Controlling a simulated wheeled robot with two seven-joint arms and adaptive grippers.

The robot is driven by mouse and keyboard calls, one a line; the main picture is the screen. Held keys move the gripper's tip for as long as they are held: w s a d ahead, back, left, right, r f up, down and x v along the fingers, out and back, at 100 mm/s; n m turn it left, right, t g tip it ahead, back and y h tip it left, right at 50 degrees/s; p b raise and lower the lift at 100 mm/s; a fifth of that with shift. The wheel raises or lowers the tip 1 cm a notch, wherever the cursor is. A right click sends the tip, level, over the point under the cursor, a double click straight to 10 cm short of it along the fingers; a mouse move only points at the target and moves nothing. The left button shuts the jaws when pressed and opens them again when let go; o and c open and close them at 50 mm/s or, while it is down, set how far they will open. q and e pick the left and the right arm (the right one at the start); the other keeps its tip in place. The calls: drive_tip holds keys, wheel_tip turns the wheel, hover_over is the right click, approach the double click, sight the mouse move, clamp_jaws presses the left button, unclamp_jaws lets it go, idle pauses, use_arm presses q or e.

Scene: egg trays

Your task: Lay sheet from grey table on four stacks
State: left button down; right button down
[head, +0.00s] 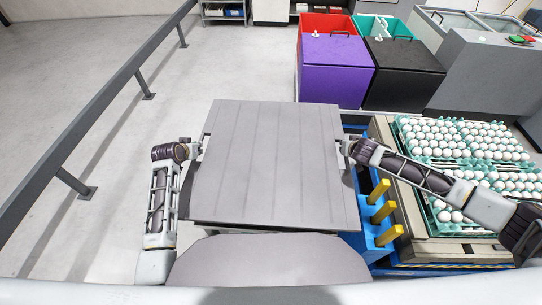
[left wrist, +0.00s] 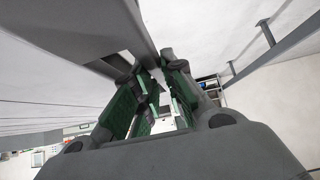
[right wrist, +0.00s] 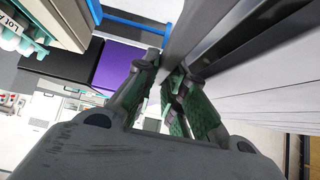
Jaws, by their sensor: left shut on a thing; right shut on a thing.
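The grey sheet (head: 268,165) is a wide flat panel with faint ridges, level in front of me in the head view. My left gripper (head: 203,143) is shut on its left edge. My right gripper (head: 343,147) is shut on its right edge. In the left wrist view the green-padded fingers (left wrist: 157,78) close on the sheet's edge; the right wrist view shows the same for the other fingers (right wrist: 167,68). The stacks of white eggs in green trays (head: 402,124) stand to the right, partly hidden by my right arm. The sheet hides what is beneath it.
Blue frame parts with yellow posts (head: 383,212) stand between the sheet and the egg stacks. A purple box (head: 335,65) and a black box (head: 403,68) stand behind. A grey rail (head: 100,95) runs along the left. The floor between the rail and sheet is clear.

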use_arm(q)
drive_tip(key=shift+r+p, duration=0.35)
drive_tip(key=shift+r, duration=0.25)
use_arm(e)
drive_tip(key=shift+r, duration=0.6)
use_arm(q)
drive_tip(key=shift+r, duration=0.1)
use_arm(e)
drive_tip(key=shift+r, duration=0.1)
